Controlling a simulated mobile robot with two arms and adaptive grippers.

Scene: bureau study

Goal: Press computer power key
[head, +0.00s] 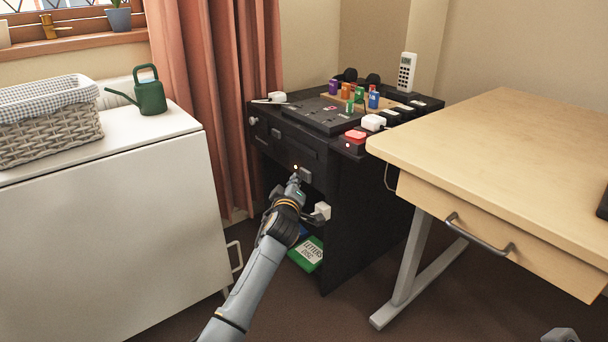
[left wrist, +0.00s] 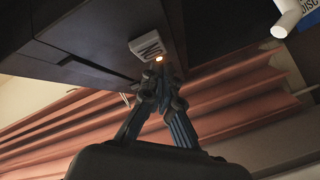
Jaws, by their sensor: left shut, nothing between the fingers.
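The black desk unit (head: 340,200) stands in the corner. A small grey key (head: 305,175) sits on its front, beside a glowing orange light (head: 295,167). In the left wrist view the key (left wrist: 146,47) carries letters that look like "ON", and the light (left wrist: 158,59) glows just beside it. My left gripper (head: 296,179) is shut and empty. Its fingertips (left wrist: 160,78) are right at the light and the key's lower edge; I cannot tell whether they touch.
A wooden desk (head: 500,140) stands close on the right, a white cabinet (head: 110,240) on the left. Several bottles and a red-topped box (head: 355,141) stand on the unit. A green book (head: 306,254) lies low inside it. A white cylinder (head: 322,211) juts out near my wrist.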

